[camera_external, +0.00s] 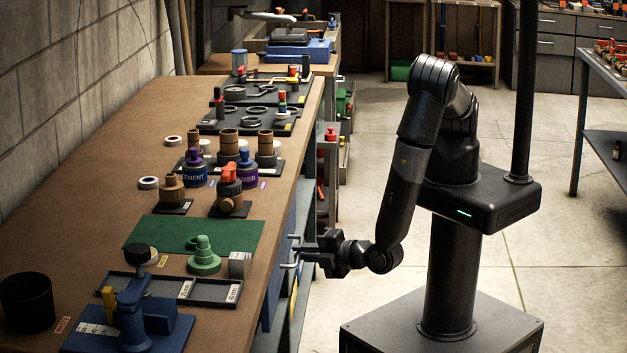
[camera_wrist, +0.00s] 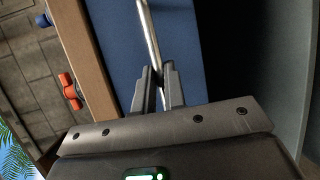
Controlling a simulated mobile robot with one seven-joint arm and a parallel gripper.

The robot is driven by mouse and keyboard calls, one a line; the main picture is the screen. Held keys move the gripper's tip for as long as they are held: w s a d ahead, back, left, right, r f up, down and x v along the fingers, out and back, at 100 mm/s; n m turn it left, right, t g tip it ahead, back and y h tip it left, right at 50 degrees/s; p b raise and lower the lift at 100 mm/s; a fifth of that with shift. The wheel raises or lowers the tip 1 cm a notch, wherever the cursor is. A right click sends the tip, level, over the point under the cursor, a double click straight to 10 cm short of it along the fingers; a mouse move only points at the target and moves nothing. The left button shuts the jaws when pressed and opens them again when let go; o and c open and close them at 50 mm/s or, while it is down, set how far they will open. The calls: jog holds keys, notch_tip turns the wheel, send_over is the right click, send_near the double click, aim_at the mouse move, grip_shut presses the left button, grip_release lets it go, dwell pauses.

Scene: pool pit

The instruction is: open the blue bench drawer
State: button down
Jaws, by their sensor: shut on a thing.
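The blue bench drawer (camera_wrist: 118,45) fills the middle of the wrist view as a flat blue front beside the brown bench edge. Its handle (camera_wrist: 148,28) is a slim metal bar. My gripper (camera_wrist: 157,80) is shut on this handle, with the bar running between its two dark fingers. In the external view my gripper (camera_external: 298,251) is at the bench's right side, below the top's edge. The blue front (camera_external: 274,296) shows there only as a narrow strip. I cannot tell from these views whether the drawer stands out from the bench.
The wooden bench top (camera_external: 100,190) holds a green mat (camera_external: 160,236), a dark tray (camera_external: 205,291), a blue vise-like tool (camera_external: 131,318) and a black cup (camera_external: 27,303). Open concrete floor (camera_external: 540,240) lies to the right. A shelf with red items (camera_external: 330,135) stands farther along the bench.

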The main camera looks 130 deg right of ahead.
jog(key=s+a, duration=2.3)
jog(key=c, duration=1.5)
grip_release()
jog(key=shift+w+d, duration=0.1)
jog(key=v, duration=1.1)
